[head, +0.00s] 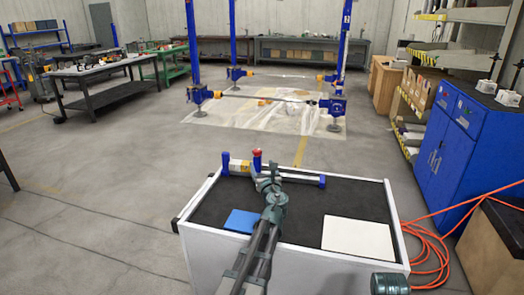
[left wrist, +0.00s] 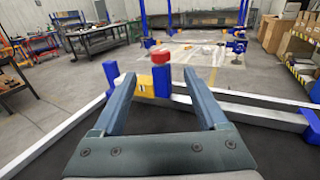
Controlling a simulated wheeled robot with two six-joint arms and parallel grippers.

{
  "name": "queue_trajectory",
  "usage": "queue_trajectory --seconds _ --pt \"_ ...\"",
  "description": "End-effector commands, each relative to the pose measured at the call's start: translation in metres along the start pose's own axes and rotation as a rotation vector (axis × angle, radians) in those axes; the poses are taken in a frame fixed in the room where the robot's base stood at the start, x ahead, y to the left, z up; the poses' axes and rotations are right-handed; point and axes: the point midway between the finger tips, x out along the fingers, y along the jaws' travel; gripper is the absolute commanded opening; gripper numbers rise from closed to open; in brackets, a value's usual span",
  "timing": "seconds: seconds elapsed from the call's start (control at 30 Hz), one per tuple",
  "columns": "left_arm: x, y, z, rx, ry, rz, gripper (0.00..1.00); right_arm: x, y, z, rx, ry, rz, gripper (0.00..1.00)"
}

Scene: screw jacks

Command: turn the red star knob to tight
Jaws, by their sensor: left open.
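The red star knob (head: 257,152) sits on top of a blue post (head: 257,163) at the far side of the cart top. It also shows in the left wrist view as a small red cap (left wrist: 160,56), above the blue post and next to a yellow label (left wrist: 146,86). My left gripper (head: 262,172) reaches over the cart just in front of the knob. Its two fingers (left wrist: 157,80) are open and empty, with the knob between and beyond the tips in the picture. I see no contact with it.
A pale rail with blue ends (head: 300,177) runs along the far side of the cart top (head: 300,205). A blue pad (head: 241,221) and a white board (head: 358,236) lie on the dark mat. A blue cabinet (head: 455,140) and orange hose (head: 430,243) are at right.

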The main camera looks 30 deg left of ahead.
Motion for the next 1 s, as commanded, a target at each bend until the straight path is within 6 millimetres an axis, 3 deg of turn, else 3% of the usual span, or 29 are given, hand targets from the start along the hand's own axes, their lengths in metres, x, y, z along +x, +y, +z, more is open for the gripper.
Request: queue_trajectory --seconds 0.17,0.37,0.8,1.0 --pt "0.004 -0.001 0.0 0.0 0.0 -0.001 0.76 0.0 0.0 0.0 0.0 0.0 0.0 0.0" --pt "0.023 -0.002 0.0 0.0 0.0 -0.002 0.76 0.0 0.0 0.0 0.0 0.0 0.0 0.0" --pt "0.107 -0.002 0.0 0.0 0.0 -0.001 0.76 0.0 0.0 0.0 0.0 0.0 0.0 0.0" --pt "0.135 -0.002 0.0 0.0 0.0 -0.002 0.76 0.0 0.0 0.0 0.0 0.0 0.0 0.0"
